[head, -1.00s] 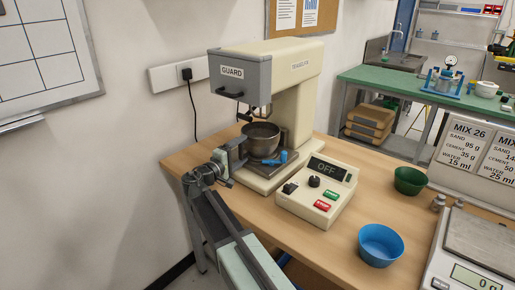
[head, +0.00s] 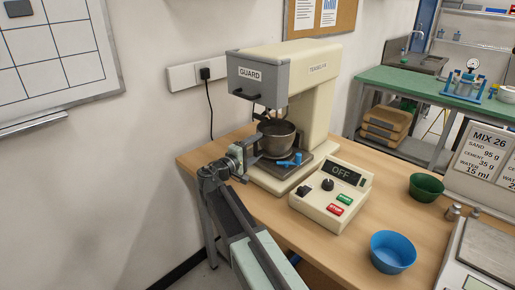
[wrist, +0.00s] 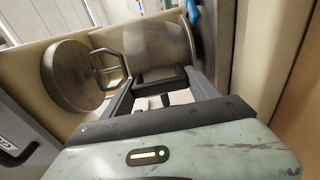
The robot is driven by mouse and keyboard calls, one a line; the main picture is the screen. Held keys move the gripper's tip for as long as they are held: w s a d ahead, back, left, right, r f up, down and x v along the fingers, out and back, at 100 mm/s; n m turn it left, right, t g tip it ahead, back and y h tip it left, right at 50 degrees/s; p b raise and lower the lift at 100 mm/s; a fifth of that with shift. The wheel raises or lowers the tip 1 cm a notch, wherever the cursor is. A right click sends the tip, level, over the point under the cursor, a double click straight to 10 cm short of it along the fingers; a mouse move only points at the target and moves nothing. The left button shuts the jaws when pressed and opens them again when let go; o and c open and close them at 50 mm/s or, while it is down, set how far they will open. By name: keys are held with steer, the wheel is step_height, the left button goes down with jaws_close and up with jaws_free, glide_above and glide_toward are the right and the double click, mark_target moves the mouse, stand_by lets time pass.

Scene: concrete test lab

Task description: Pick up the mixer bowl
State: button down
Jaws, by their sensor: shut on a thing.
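The grey metal mixer bowl (head: 277,140) sits upright under the head of the cream mixer (head: 312,85), on the mixer's base. In the wrist view, which is turned sideways, the bowl (wrist: 160,45) lies just beyond my fingers. My gripper (head: 248,152) is at the bowl's left front side in the head view. In the wrist view my gripper (wrist: 165,90) is shut on a dark part at the bowl's side, apparently its handle. The exact contact is partly hidden. The blue lever (head: 290,160) is at the front of the bowl.
The grey guard (head: 256,76) is raised above the bowl. A round metal part (wrist: 75,75) and a bent wire beater (wrist: 110,68) are close to the bowl's opening. The control box (head: 332,192), blue bowl (head: 392,252) and green bowl (head: 426,187) stand on the table to the right.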

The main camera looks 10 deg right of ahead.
step_height(320, 180, up, 11)
steer(key=p, duration=1)
steer(key=shift+r, duration=0.1)
steer(key=w+a+r+p+v, duration=0.1)
steer(key=v, duration=1.9)
stand_by(1.2)
